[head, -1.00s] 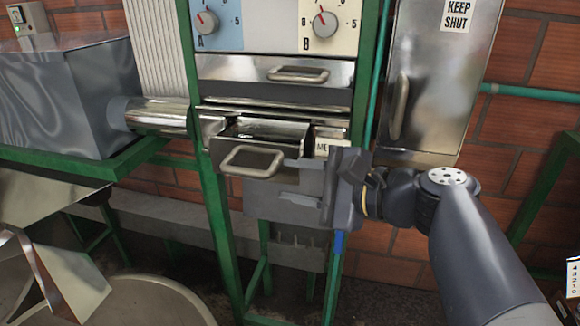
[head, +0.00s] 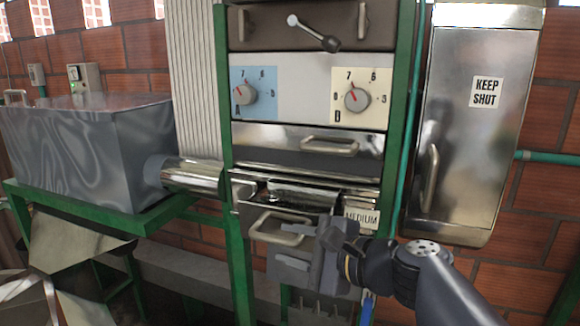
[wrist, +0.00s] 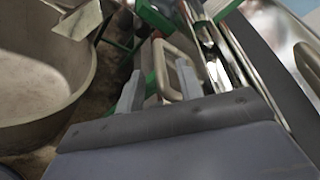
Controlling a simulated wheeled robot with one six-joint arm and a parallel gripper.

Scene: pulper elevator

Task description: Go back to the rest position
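My gripper (head: 298,247) is in front of the panel, just below and right of the handle (head: 282,229) of a pulled-out steel drawer. The drawer (head: 300,197) bears a MEDIUM label (head: 361,217) at its right. In the wrist view my gripper (wrist: 157,84) has its two fingers spread apart with nothing held between them. The pale drawer handle (wrist: 168,58) shows beyond and between the fingertips; I cannot tell whether they touch it. My gripper hides part of the drawer's lower right area.
A closed steel drawer (head: 300,145) sits above, under two knobs (head: 357,98). A KEEP SHUT cabinet (head: 470,140) is on the right, with green posts (head: 402,120) beside it. A metal box (head: 90,150) stands left. A round basin (wrist: 40,75) lies left in the wrist view.

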